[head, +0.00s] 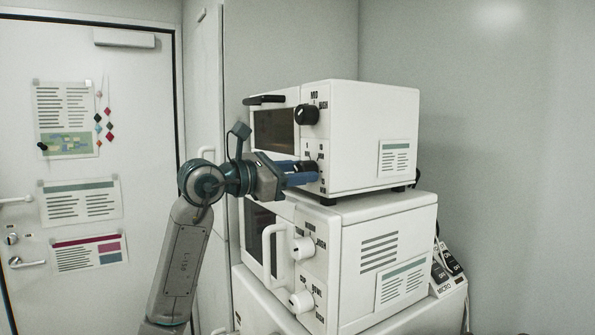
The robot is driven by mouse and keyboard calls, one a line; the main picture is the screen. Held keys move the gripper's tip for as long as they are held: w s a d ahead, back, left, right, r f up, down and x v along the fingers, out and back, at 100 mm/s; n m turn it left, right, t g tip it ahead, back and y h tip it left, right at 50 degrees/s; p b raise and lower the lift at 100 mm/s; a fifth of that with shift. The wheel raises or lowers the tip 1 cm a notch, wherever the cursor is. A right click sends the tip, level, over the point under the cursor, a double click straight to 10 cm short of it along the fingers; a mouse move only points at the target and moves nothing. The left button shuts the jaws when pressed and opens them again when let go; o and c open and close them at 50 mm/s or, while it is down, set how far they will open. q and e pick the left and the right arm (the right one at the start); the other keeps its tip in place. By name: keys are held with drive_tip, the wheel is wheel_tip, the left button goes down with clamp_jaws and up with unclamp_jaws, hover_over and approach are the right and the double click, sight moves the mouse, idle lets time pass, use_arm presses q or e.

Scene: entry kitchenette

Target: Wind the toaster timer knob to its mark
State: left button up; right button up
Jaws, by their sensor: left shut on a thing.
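The white toaster oven (360,125) stands on top of a larger white oven. Its front faces left, with a dark glass door, a dark handle and two black knobs. The upper knob (306,115) is free. The lower knob (308,167) sits between the blue fingers of my left gripper (302,174), which is shut on it. The fingers hide part of this knob and the marks around it, and the lettering is too small to read. My right gripper is not in the view.
Below stands a larger white oven (395,235) with a vertical handle (268,252) and two white knobs, close under my left gripper. A switch strip (447,270) is at the right. A white door (95,180) with posters is at the left.

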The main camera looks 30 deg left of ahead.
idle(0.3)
use_arm(q)
drive_tip(key=m, duration=0.3)
drive_tip(key=shift+m, duration=0.3)
drive_tip(key=m, duration=0.3)
drive_tip(key=shift+f+m, duration=0.1)
drive_tip(key=shift+m, duration=0.2)
drive_tip(key=shift+m+p, duration=0.3)
drive_tip(key=shift+m, duration=0.3)
drive_tip(key=m, duration=0.4)
drive_tip(key=shift+f+m, duration=0.1)
drive_tip(key=shift+m, duration=0.8)
